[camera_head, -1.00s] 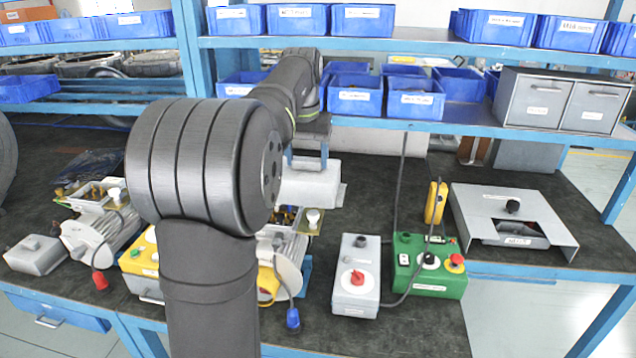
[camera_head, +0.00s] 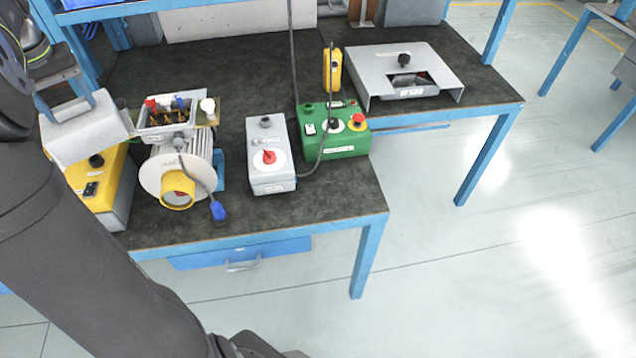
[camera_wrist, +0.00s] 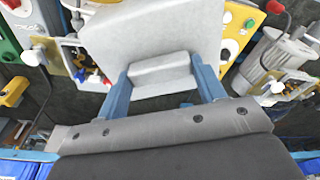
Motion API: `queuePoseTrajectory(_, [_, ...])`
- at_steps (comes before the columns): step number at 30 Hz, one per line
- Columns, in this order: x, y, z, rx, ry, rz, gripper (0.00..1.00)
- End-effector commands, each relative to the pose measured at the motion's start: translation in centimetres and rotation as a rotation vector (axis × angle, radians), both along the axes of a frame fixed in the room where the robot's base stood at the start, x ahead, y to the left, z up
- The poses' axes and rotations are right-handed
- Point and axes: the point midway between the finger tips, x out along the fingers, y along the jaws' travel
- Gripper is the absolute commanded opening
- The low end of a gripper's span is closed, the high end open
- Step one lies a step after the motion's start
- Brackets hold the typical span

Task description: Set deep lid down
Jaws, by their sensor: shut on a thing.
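The deep lid (camera_head: 85,130) is a plain grey box-shaped cover. My gripper (camera_head: 70,104) is shut on it, with blue fingers on both sides of its raised grip; this also shows in the wrist view (camera_wrist: 162,74). In the head view the lid appears over the back of a yellow control box (camera_head: 106,190), left of a motor's open terminal box (camera_head: 168,130) with wiring inside. Whether the lid touches anything below is unclear. In the wrist view the lid (camera_wrist: 150,32) hides part of the bench.
The motor (camera_head: 180,172) has a blue plug (camera_head: 219,212) hanging forward. A grey switch box (camera_head: 268,160), a green control box (camera_head: 340,130) and a grey metal cover (camera_head: 375,62) stand to the right. The wrist view shows another motor (camera_wrist: 280,62) on the right. Dark bench is clear at front.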

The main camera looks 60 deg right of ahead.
Motion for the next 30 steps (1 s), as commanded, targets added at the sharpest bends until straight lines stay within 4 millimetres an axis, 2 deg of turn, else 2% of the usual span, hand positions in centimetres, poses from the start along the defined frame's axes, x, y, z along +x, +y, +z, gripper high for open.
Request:
queuePoseTrajectory(1, [0.2, 1.0, -0.2, 0.0, 0.0, 0.018, 0.21])
queuePoseTrajectory(4, [0.5, 2.5, -0.4, -0.001, -0.001, 0.043, 0.21])
queuePoseTrajectory(12, [1.2, 4.9, -0.8, 0.0, -0.001, 0.072, 0.21])
queuePoseTrajectory(23, [0.9, -0.9, 0.6, 0.0, -0.002, -0.062, 0.21])
queuePoseTrajectory(26, [0.5, -3.4, 1.1, 0.0, -0.001, -0.113, 0.21])
queuePoseTrajectory(30, [-0.6, -7.7, 2.0, -0.001, -0.002, -0.206, 0.21])
